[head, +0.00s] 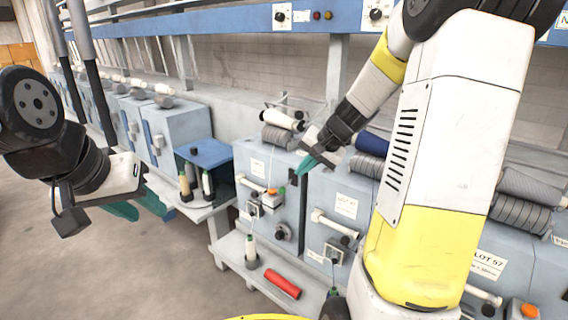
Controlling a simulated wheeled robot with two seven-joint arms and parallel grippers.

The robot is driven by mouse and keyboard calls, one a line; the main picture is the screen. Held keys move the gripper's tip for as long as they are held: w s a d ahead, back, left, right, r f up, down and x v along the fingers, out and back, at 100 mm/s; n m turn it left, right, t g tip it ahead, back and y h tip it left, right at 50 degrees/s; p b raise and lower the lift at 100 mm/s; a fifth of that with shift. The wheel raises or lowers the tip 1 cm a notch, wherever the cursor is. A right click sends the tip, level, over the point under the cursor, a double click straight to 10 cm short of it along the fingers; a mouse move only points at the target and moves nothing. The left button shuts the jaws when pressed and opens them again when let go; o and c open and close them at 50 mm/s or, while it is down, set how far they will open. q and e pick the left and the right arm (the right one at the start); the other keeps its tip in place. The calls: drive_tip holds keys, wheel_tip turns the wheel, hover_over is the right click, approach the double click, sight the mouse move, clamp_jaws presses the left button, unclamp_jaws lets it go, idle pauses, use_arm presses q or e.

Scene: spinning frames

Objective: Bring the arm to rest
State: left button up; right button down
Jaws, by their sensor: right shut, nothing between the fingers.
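My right arm (455,130), white and yellow, fills the right of the head view and reaches across the machines. My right gripper (307,164) has teal fingertips, shut and empty, in front of the spinning frame's upper edge. My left gripper (138,208) hangs at the left above the floor. Its two teal fingers are apart, with nothing seen between them. Part of its fingers is hidden behind its pale grey body.
Blue-grey spinning frames (268,170) with spools run along the wall. A blue-topped stand (207,153) holds bobbins left of centre. A red bobbin (283,284) lies on the low shelf (233,251), near an upright bobbin (251,250). Grey floor (120,275) at lower left is clear.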

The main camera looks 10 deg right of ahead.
drive_tip(key=s+a+r+n, duration=0.2)
drive_tip(key=s+r, duration=0.1)
drive_tip(key=s, duration=0.5)
drive_tip(key=s+a+r+n+h, duration=0.1)
drive_tip(key=s+a+r+n, duration=0.1)
drive_tip(key=s, duration=0.6)
drive_tip(key=s+a+r+n, duration=0.2)
drive_tip(key=s+r+n, duration=0.1)
drive_tip(key=s, duration=0.5)
drive_tip(key=shift+a+r+h, duration=0.15)
drive_tip(key=shift+r+h, duration=0.25)
drive_tip(key=shift+r, duration=0.1)
